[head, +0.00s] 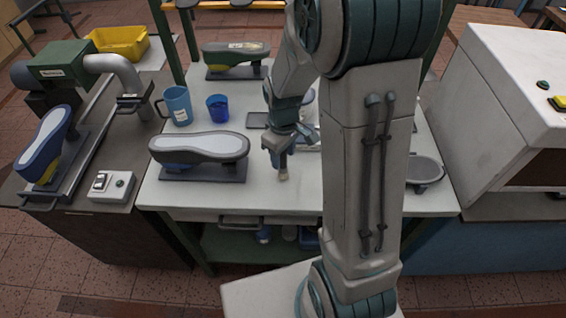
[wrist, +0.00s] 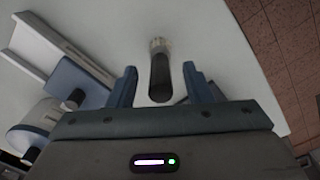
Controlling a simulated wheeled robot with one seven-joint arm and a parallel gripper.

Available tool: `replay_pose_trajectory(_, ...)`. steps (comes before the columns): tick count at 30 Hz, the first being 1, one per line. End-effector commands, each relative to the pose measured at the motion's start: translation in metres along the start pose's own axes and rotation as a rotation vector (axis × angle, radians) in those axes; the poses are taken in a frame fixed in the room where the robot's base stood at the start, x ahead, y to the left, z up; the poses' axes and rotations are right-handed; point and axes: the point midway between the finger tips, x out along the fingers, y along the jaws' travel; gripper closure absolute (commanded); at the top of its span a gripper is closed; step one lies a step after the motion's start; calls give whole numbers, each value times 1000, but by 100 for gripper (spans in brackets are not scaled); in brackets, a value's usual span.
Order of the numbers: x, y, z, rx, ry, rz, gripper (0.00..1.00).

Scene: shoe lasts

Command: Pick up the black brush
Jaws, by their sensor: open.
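The black brush (wrist: 160,76) lies on the white table in the wrist view, with a dark handle and a pale bristle end pointing away from my gripper. My gripper (wrist: 158,84) is open, with one blue finger on each side of the handle and a gap to each. I cannot tell how far above the table the fingers are. In the head view my gripper (head: 280,150) points down over the front middle of the table. Only the pale tip of the brush (head: 283,175) shows there, just below the fingers; the rest is hidden.
A shoe last on a stand (head: 200,146) is close to the left of my gripper. A blue mug (head: 177,105), a blue cup (head: 217,108) and another last (head: 236,55) stand behind. A grey dish (head: 425,170) is at the right. The table (head: 255,200) is bare along its front.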

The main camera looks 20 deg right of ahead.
Motion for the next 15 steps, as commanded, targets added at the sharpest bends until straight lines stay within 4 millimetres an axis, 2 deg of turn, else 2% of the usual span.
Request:
replay_pose_trajectory(5, 16, 0, 0, 0, -1, -1, 55)
replay_pose_trajectory(13, 18, 0, 0, 0, 1, 1, 55)
replay_pose_trajectory(15, 18, 0, 0, 0, 1, 1, 74)
